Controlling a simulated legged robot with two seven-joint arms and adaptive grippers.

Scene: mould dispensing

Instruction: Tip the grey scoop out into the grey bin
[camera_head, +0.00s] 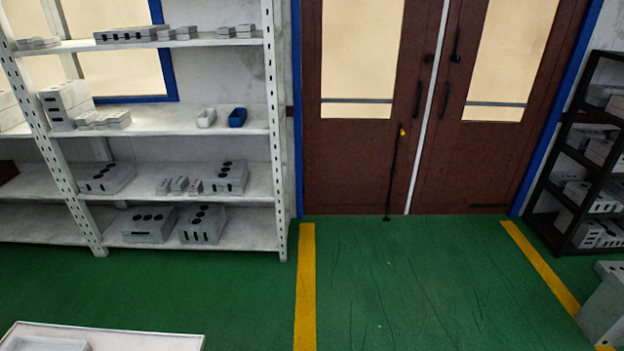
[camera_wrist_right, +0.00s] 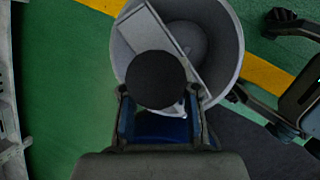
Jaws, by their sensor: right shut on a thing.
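The grey bin (camera_wrist_right: 226,50) shows as a round, open tub at the top of the right wrist view, seen from above. The grey scoop (camera_wrist_right: 140,30) overlaps the bin's left half, its straight rim slanting across the opening. My right gripper (camera_wrist_right: 160,103) is shut on the scoop, with a finger on each side. A dark round shape covers part of the scoop and hides the grip. Some blue shows between the fingers. I cannot tell whether anything is in the scoop or bin. The head view shows neither scoop, bin nor gripper.
In the head view, a white shelf rack (camera_head: 200,190) with grey boxes stands left and a dark rack (camera_head: 570,195) right. Brown double doors (camera_head: 360,150) close the back. A pale table corner (camera_head: 150,341) is at lower left. Green floor between is clear.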

